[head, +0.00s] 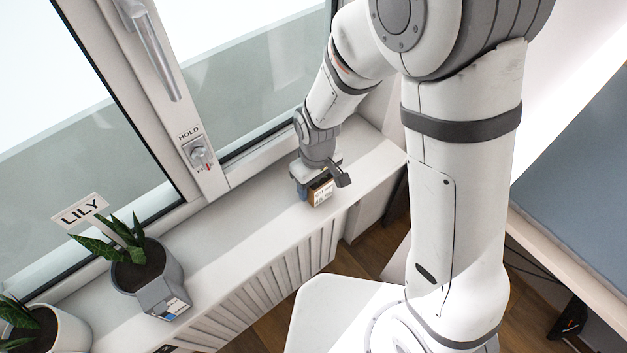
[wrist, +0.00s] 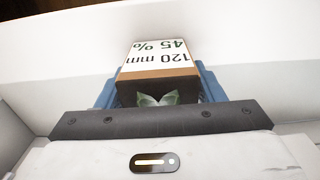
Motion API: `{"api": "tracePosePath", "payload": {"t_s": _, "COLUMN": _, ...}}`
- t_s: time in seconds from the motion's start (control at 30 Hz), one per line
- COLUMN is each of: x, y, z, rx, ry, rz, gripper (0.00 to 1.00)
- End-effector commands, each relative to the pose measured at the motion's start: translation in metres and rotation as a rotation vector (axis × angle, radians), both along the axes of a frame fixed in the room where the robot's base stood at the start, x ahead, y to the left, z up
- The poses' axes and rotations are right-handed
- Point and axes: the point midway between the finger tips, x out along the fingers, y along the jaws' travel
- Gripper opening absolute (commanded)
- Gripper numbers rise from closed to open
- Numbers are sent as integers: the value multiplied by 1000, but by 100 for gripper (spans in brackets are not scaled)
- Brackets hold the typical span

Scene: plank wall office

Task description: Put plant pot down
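A small square plant pot (head: 322,193), brown with a white label, is held in my gripper (head: 313,190) over the far right part of the white window sill (head: 238,233). In the wrist view the pot (wrist: 158,72) sits between the two blue fingers of my gripper (wrist: 157,88). Its label reads "120 mm 45 %" upside down, and green leaves show inside its dark opening. The fingers are closed against its sides. I cannot tell whether its base touches the sill.
A grey pot (head: 161,291) with a snake plant and a "LILY" sign (head: 80,211) stands on the sill at left. A white pot (head: 62,333) is at the lower left corner. The window frame (head: 205,185) borders the sill. The sill between is clear.

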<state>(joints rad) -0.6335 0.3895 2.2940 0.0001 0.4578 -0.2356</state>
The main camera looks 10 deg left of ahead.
Motion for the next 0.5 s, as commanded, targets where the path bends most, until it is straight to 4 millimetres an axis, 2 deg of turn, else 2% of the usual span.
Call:
{"api": "tracePosePath", "payload": {"t_s": 0.03, "x": 0, "y": 0, "z": 0, "rx": 0, "ry": 0, "rz": 0, "gripper": 66}}
{"api": "tracePosePath", "payload": {"t_s": 0.17, "x": 0, "y": 0, "z": 0, "rx": 0, "ry": 0, "rz": 0, "gripper": 76}}
{"api": "tracePosePath", "payload": {"t_s": 0.5, "x": 0, "y": 0, "z": 6, "rx": 1, "ry": -1, "rz": -1, "gripper": 76}}
